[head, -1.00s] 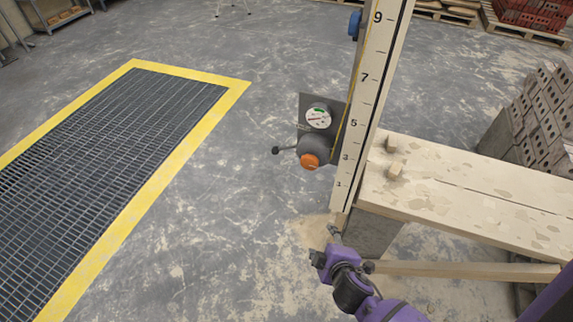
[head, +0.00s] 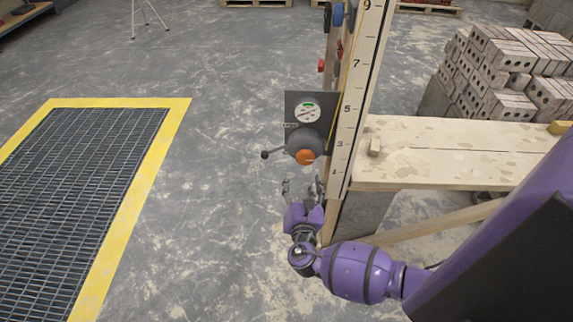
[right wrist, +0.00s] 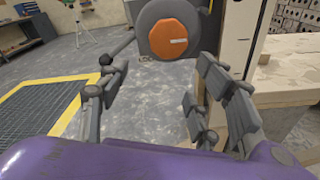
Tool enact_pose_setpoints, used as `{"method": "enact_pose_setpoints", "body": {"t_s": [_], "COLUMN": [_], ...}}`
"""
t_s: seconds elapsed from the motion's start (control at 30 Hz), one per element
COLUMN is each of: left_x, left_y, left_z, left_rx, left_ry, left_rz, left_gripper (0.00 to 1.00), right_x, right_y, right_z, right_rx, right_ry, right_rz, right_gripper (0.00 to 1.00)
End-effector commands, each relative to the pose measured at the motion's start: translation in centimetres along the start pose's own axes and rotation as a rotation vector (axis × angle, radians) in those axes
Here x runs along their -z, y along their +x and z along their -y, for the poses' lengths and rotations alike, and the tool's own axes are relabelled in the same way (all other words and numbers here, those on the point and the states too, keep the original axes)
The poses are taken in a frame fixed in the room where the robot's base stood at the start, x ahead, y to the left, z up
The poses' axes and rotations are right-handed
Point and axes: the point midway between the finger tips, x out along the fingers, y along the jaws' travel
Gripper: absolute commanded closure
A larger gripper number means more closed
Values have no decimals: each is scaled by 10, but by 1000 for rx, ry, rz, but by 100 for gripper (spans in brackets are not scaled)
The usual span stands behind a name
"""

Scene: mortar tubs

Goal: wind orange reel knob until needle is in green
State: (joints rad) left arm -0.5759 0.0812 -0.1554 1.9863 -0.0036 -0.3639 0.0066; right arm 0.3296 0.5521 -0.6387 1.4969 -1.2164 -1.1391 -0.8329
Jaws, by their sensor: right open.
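The reel has a round grey body with an orange knob (head: 305,157) on its face, mounted on the numbered post. The orange knob shows large at the top middle of the right wrist view (right wrist: 169,38). Above the reel in the head view is a white gauge (head: 307,113) with a green patch at its top; the needle is too small to read surely. A crank with a dark ball end (head: 265,155) sticks out to the left. My right gripper (head: 303,187) is open and empty, just below the knob and apart from it. My left gripper is not in view.
The numbered post (head: 352,110) stands beside the reel, close to the right of my right gripper. A plank bench (head: 440,145) extends right from it, with bricks (head: 500,60) behind. A yellow-edged floor grate (head: 150,165) lies left; the floor between is free.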

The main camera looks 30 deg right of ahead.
Motion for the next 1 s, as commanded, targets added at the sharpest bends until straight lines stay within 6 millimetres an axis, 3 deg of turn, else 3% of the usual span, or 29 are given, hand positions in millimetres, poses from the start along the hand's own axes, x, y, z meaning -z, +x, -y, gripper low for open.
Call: {"method": "enact_pose_setpoints", "body": {"t_s": [0.2,0.7,1.0], "left_x": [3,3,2], "left_y": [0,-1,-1], "left_z": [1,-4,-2], "left_rx": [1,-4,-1], "left_ry": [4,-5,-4], "left_rz": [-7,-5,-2], "left_gripper": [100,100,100], "right_x": [-23,-29,-29], "right_y": [1,68,77], "right_z": [7,8,9], "right_rx": [25,26,27], "right_ry": [-178,-186,-184], "right_rz": [104,100,98], "right_gripper": [41,41,41]}}
